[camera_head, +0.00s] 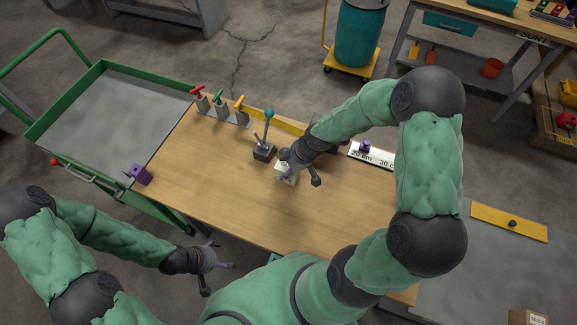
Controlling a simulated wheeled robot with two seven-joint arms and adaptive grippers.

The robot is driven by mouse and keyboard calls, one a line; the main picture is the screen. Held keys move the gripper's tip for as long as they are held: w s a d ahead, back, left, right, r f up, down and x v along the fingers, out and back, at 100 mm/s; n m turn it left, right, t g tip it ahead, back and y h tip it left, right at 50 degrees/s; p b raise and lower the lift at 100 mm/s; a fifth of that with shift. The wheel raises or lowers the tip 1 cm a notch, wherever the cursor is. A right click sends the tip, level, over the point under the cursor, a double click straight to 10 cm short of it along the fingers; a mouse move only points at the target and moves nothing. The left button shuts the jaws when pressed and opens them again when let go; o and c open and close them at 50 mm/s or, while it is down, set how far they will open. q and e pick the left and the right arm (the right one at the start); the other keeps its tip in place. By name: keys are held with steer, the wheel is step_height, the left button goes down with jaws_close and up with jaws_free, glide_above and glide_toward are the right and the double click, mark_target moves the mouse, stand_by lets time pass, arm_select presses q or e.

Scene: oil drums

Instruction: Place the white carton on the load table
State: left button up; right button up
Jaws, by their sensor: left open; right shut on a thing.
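The white carton (285,174) is small and stands at the middle of the wooden load table (225,185), partly hidden by my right gripper. My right gripper (290,169) comes down over it and is shut on it. Whether the carton rests on the wood or is just above it I cannot tell. My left gripper (222,266) is open and empty, off the table's front left edge.
A lever with a teal knob (268,112) stands just behind the carton. Valve handles (219,98) line the back left edge. A purple block (140,174) sits at the left corner, beside a green cart (100,115). The table's front middle is clear.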

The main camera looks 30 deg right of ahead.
steer(key=o, duration=1.3)
steer(key=shift+f, duration=0.1)
steer(key=shift+c, duration=0.2)
steer(key=shift+d+r, duration=0.1)
steer(key=shift+r, duration=0.35)
steer(key=p+v, duration=0.2)
steer(key=v, duration=0.9)
steer(key=shift+s+r+p, duration=0.15)
steer(key=shift+p, duration=0.2)
